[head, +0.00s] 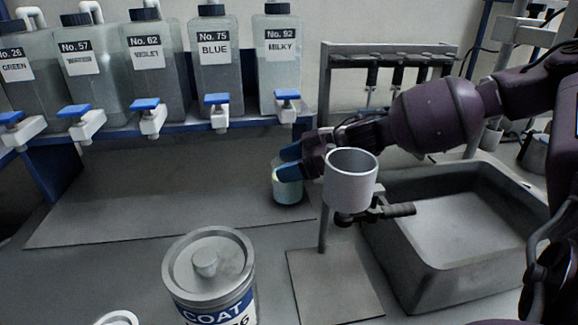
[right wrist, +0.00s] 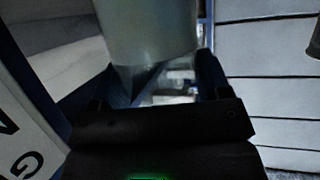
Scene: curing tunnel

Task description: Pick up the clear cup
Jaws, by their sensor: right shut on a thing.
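The clear cup (head: 289,192) is at the right end of the grey mat in the head view, below the shelf of bottles. It looks upright and see-through, and I cannot tell whether its base touches the surface. My right gripper (head: 286,164) reaches in from the right, its blue fingers shut on the cup's upper part. In the right wrist view the cup (right wrist: 148,35) fills the upper middle, between the blue fingers (right wrist: 165,85). My left gripper is not in view.
Several labelled bottles with blue taps, such as the MILKY one (head: 278,75), stand on a blue shelf. A grey pot (head: 350,190) on a stand is just right of the gripper. A grey basin (head: 410,265) lies further right. A COAT can (head: 210,285) stands in front.

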